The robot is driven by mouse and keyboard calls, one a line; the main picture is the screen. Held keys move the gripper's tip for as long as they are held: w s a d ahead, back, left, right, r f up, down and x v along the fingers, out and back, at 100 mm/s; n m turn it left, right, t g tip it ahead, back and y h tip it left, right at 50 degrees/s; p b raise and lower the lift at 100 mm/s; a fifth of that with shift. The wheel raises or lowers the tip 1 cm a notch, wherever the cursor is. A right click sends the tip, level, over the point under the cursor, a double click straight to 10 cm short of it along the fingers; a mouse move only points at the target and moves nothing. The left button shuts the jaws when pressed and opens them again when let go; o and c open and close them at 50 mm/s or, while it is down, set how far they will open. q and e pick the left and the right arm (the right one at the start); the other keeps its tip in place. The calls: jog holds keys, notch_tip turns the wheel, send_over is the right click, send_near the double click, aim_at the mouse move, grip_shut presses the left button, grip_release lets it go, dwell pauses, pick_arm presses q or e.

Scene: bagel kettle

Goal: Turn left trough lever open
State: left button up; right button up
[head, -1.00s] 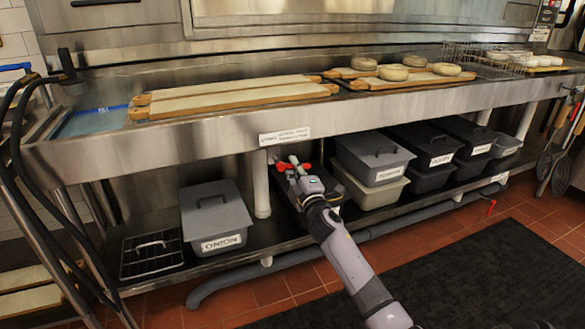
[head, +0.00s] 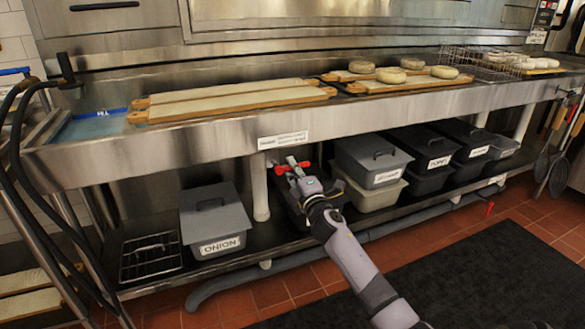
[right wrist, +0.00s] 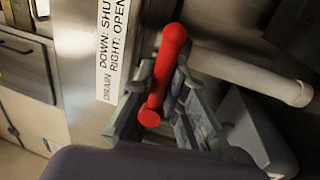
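The red trough lever (head: 281,169) is under the front edge of the steel trough (head: 200,140), right of a white pipe. In the head view it lies roughly level, with red showing on both sides of my right gripper (head: 291,163). In the right wrist view the red lever (right wrist: 168,62) runs between the two fingers of the right gripper (right wrist: 163,88), which look closed against its sides. The label (right wrist: 113,45) beside it reads "DRAIN DOWN: SHUT RIGHT: OPEN"; the lever lies nearly along the text's direction. My left gripper is out of view.
Long wooden boards (head: 230,98) and boards with bagels lie on the trough top. On the lower shelf stand an onion bin (head: 214,222), a wire rack (head: 150,256) and several lidded bins (head: 372,160). A dark mat (head: 480,270) covers the floor in front.

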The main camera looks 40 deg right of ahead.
jog(key=o, duration=0.5)
jog(key=shift+c, duration=0.2)
jog(key=v, duration=1.2)
jog(key=shift+f, duration=0.1)
